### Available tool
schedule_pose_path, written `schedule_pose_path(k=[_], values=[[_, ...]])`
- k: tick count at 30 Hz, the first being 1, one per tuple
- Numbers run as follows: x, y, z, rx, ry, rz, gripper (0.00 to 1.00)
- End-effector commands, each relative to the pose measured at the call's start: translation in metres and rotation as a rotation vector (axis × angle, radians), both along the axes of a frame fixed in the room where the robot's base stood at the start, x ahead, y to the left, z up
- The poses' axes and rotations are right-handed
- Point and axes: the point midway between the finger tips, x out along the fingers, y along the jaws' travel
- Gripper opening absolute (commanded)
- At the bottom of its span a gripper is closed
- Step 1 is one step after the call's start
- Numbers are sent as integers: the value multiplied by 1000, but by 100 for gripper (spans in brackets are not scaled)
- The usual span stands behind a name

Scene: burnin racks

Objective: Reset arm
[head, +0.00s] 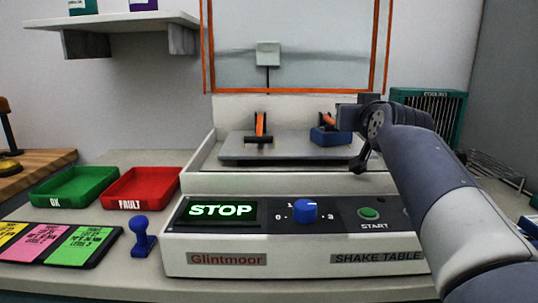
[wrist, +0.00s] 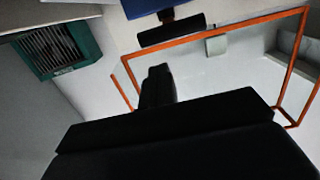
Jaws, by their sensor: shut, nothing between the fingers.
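My arm reaches in from the right in the head view. My gripper (head: 362,165) is shut and empty, in front of the right part of the shake table's plate (head: 285,152). The shake table (head: 300,262) has a lit display (head: 220,211) reading STOP, a blue knob (head: 305,211) and a green START button (head: 369,213). In the wrist view the dark gripper (wrist: 160,85) covers the lower middle, with the orange-framed clear guard (wrist: 215,75) beyond it.
A green OK tray (head: 75,202) and a red FAULT tray (head: 140,203) sit at left. Colored cards (head: 85,243) and a blue stamp-like object (head: 143,236) lie in front. Orange-handled clamps (head: 260,128) stand on the plate. A teal crate (head: 440,105) stands behind my arm.

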Motion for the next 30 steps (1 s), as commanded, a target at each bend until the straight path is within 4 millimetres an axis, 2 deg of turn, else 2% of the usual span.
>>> schedule_pose_path(k=[8,14,30], values=[[-1,0,0,0,-1,0,0],[-14,0,1,0,-3,-1,0],[-102,-1,7,0,-4,-2,0]])
